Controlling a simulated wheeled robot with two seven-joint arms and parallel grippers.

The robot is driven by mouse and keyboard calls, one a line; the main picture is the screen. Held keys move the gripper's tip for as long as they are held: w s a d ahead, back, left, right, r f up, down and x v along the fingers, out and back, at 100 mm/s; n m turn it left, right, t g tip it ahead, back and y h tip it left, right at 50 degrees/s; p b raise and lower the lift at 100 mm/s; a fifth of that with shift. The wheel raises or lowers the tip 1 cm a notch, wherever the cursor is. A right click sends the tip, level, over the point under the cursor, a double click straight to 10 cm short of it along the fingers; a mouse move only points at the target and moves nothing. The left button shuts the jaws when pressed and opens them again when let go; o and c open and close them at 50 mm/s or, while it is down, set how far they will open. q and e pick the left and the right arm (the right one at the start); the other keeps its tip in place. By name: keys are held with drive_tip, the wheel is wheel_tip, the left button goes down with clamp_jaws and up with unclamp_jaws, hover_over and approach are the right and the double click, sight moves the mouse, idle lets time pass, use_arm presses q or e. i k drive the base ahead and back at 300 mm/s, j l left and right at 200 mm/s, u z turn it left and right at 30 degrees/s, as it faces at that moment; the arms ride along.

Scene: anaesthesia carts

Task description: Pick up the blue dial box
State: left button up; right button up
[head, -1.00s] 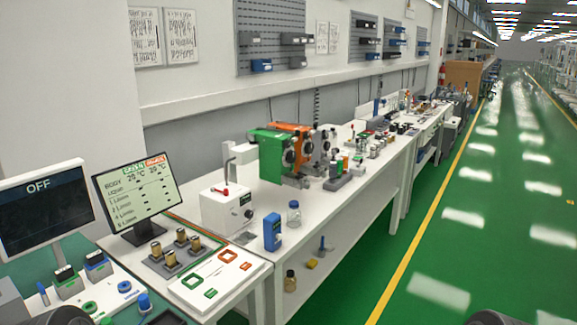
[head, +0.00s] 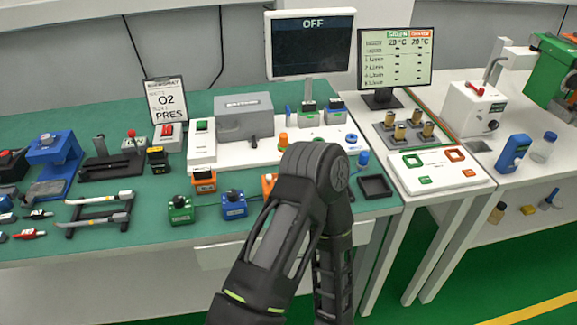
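A blue box with a black dial on top (head: 234,205) sits upright on the green table top near its front edge. A similar green box (head: 181,209) stands to its left, and an orange one (head: 269,184) to its right, partly hidden by my arm. A dark jointed arm of mine (head: 318,172) rises from the bottom of the head view just right of the blue dial box, bent at the top. Neither gripper shows in the head view.
A rack with two pale-handled tools (head: 98,212) lies left of the boxes. A dark tray (head: 375,187) lies right of my arm. A monitor reading OFF (head: 311,45) stands behind.

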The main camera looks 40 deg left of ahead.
sight(238, 209)
drive_tip(key=u, duration=1.95)
